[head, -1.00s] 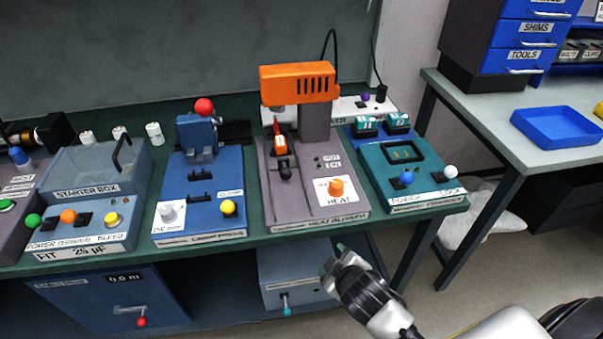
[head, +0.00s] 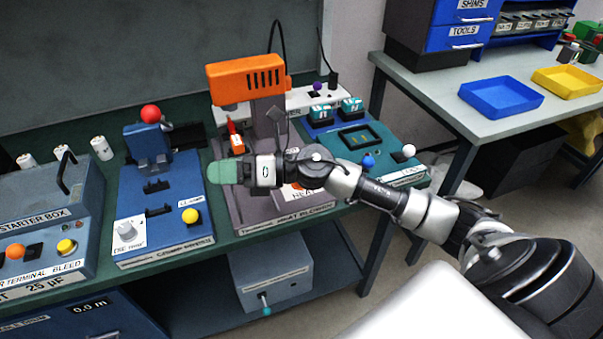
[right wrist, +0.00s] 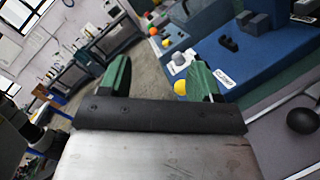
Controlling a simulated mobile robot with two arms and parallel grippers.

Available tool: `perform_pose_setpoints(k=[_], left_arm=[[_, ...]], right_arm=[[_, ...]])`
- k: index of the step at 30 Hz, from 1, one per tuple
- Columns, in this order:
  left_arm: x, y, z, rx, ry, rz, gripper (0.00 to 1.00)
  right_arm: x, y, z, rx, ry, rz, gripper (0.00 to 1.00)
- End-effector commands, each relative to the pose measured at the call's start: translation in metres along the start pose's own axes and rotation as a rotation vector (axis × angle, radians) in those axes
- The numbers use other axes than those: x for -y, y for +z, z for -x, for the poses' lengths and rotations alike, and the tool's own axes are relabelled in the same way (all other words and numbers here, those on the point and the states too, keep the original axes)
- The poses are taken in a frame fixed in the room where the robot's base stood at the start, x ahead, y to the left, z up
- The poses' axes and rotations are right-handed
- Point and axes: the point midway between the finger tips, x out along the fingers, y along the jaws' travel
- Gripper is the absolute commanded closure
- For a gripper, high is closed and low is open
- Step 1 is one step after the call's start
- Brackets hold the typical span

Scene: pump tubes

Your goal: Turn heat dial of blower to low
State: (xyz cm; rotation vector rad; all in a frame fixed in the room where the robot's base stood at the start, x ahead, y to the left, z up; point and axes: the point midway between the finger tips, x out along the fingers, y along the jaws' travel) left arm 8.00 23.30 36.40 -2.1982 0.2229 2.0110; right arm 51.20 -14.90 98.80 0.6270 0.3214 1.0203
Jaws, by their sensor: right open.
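The heat blower (head: 245,80) has an orange head on a grey stand and base, on the green bench. Its HEAT label (head: 300,193) shows partly below my right arm. The orange heat dial is hidden behind that arm in the head view, so its setting cannot be read. My right gripper (head: 222,172) reaches across the front of the blower, its green fingers pointing left. In the right wrist view the gripper (right wrist: 160,76) is open, with nothing held between its fingers. My left gripper is not in view.
Left of the blower stands a blue crimp unit (head: 165,220) with a white dial and yellow button (head: 191,216). Right is a teal unit (head: 375,150) with blue and white knobs. A blue tray (head: 500,97) and a yellow tray (head: 568,81) sit on the side table.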

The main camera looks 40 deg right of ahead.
Motion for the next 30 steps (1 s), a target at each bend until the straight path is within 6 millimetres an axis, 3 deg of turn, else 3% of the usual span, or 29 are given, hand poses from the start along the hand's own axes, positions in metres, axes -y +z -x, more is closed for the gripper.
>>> perform_pose_setpoints(k=[4,6,12,15,20,30], left_arm=[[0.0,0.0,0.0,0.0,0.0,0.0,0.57],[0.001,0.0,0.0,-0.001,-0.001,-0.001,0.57],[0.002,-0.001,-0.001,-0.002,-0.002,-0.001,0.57],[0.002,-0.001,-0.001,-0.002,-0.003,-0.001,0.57],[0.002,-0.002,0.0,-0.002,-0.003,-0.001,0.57],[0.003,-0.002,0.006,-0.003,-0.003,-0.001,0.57]], right_arm=[[0.03,0.003,0.033,-0.394,-0.06,0.346,0.37],[0.049,0.008,0.06,-0.584,-0.109,0.466,0.37],[0.086,0.037,0.146,-1.014,-0.261,0.626,0.37],[0.092,0.048,0.175,-1.132,-0.309,0.639,0.37],[0.096,0.05,0.191,-1.2,-0.334,0.636,0.37],[0.127,0.007,0.17,-1.198,-0.329,0.633,0.37]])
